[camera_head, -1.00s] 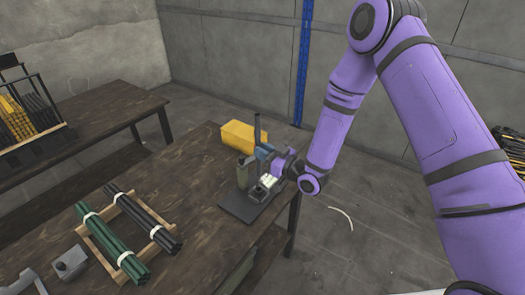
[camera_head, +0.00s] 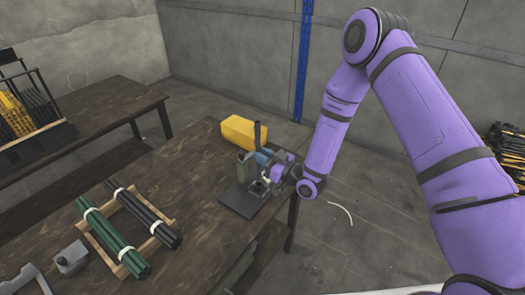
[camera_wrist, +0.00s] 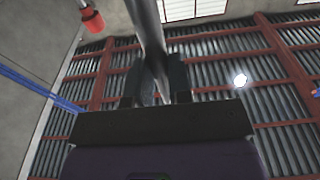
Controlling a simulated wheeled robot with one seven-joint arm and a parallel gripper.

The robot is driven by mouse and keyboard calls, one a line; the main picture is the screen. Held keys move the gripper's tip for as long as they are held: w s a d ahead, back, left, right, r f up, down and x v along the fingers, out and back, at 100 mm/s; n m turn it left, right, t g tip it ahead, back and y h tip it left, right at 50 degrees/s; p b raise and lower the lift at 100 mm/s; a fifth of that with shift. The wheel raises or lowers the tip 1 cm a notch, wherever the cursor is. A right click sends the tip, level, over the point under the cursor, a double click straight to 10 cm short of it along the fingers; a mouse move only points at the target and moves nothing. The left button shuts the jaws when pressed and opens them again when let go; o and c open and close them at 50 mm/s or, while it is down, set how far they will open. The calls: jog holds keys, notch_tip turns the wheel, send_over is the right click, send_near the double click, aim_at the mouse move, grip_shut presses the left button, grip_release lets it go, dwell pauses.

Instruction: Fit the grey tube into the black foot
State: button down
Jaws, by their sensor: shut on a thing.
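The grey tube (camera_head: 257,133) stands roughly upright in the head view, its upper part rising above my gripper (camera_head: 264,158). In the wrist view the tube (camera_wrist: 148,28) runs up between the two dark fingers of my gripper (camera_wrist: 154,84), which is shut on it. The black foot (camera_head: 258,187) looks like a small dark block on a dark base plate (camera_head: 239,203) near the table's right edge, below my gripper. The tube's lower end is hidden or too small to make out, so I cannot tell whether it touches or enters the foot.
A yellow box (camera_head: 243,131) stands just behind my gripper. An olive upright piece (camera_head: 246,166) is close on its left. A wooden rack (camera_head: 146,209) with green and black rod bundles lies left on the table (camera_head: 190,170). A grey block (camera_head: 72,258) is at front left.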

aim_at(260, 167)
jog(key=shift+f, duration=0.85)
jog(key=shift+f, duration=1.8)
dwell(1.2)
jog(key=c, duration=1)
grip_release()
jog(key=shift+o, duration=0.2)
jog(key=shift+s+d, duration=0.1)
jog(key=v, duration=1)
jog(key=shift+s+d, duration=0.15)
jog(key=shift+d, duration=0.1)
jog(key=shift+f, duration=0.1)
